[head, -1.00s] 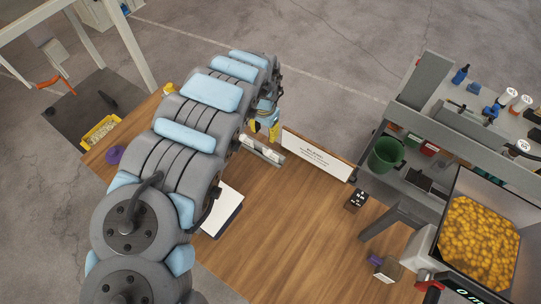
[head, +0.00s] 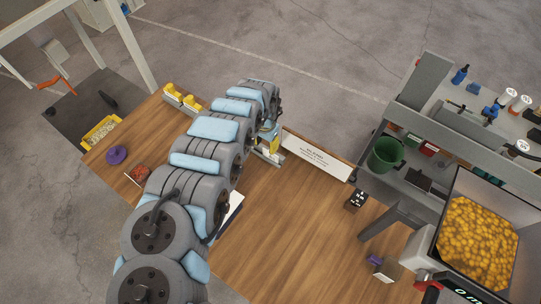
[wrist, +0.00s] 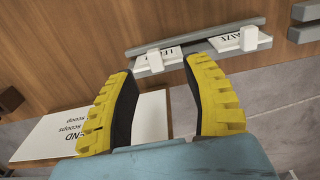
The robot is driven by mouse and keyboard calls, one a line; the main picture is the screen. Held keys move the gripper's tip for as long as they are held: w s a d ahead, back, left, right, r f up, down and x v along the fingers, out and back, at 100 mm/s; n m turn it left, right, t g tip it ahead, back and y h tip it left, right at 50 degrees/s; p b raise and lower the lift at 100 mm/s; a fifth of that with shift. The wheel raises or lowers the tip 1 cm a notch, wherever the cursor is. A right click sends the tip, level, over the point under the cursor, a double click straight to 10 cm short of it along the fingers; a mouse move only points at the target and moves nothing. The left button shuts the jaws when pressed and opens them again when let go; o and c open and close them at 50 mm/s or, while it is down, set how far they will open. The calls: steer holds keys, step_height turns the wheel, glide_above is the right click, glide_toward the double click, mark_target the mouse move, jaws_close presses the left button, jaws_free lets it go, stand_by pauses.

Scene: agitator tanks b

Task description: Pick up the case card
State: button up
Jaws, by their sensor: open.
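My gripper (wrist: 160,65) is open and empty, its two yellow fingers spread in the wrist view. In the head view my gripper (head: 269,143) is at the far edge of the table, partly hidden by my arm. Beyond the fingertips a grey holder (wrist: 200,53) carries two white lettered cards, a left card (wrist: 172,53) and a right card (wrist: 228,42). Their text is upside down and partly covered by white tabs. I cannot tell which one is the case card. The holder also shows in the head view (head: 266,157).
A white printed sign (head: 317,157) stands close right of the holder; it shows at lower left in the wrist view (wrist: 95,130). A black box (head: 356,199) and a purple ring (head: 116,155) are on the wooden table (head: 270,235).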

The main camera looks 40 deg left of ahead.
mark_target(267, 155)
steer(key=shift+f, duration=0.55)
steer(key=shift+d+f, duration=0.25)
steer(key=shift+f, duration=0.5)
steer(key=shift+d+f, duration=0.2)
steer(key=shift+f, duration=1.3)
steer(key=shift+a+f, duration=0.1)
steer(key=shift+f, duration=0.15)
jaws_close()
